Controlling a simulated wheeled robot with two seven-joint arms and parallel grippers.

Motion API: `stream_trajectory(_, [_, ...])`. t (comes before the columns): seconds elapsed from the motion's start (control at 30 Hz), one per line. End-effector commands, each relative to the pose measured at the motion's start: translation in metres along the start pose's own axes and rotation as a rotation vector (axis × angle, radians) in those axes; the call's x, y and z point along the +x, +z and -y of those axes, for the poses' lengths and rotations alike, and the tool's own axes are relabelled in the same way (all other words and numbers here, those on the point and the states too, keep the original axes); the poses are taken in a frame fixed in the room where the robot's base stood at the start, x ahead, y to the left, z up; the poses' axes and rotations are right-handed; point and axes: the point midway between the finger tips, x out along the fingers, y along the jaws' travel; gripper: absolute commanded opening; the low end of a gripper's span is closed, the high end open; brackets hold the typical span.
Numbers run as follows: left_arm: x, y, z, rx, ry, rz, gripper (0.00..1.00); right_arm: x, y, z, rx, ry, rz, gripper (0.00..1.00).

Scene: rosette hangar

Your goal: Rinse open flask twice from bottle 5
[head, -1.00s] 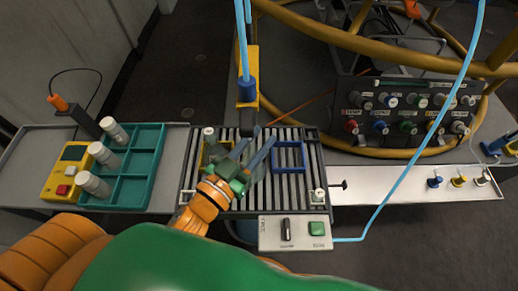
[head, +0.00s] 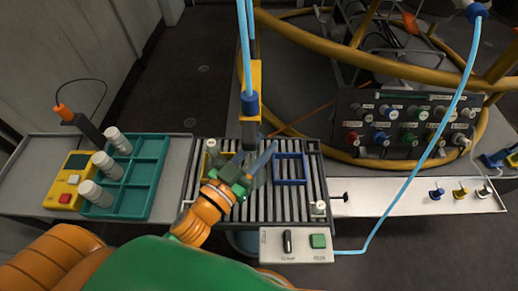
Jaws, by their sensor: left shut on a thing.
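My left gripper (head: 250,168) is over the slatted grate (head: 287,212), between the yellow frame and the blue frame. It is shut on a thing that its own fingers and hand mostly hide. A faint pale, glassy shape shows beside the fingers, and I cannot tell whether it is the flask. A grey-capped bottle (head: 212,146) stands at the yellow frame. Three white bottles with grey bodies (head: 110,166) stand along the left side of the teal rack (head: 153,146). I cannot read any bottle numbers. My right gripper is out of view.
The blue frame (head: 291,181) on the grate is empty. A blue nozzle (head: 250,104) on a yellow post stands behind the grate. A control box (head: 297,245) with a black lever and green button sits in front. A light-blue hose (head: 428,150) arcs over the right side.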

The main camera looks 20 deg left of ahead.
Motion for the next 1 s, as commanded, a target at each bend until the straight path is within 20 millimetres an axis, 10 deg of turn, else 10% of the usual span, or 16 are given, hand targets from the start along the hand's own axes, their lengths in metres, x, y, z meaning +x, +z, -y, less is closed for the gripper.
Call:
stream_trajectory(0.1, [0.0,-0.0003,0.0,0.0,0.0,-0.001,0.0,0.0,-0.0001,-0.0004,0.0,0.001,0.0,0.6])
stream_trajectory(0.33, [0.0,-0.0003,0.0,0.0,0.0,-0.001,0.0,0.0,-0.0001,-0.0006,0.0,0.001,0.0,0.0])
stream_trajectory(1.0, [0.0,-0.0003,0.0,0.0,0.0,-0.001,0.0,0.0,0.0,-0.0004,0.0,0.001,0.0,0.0])
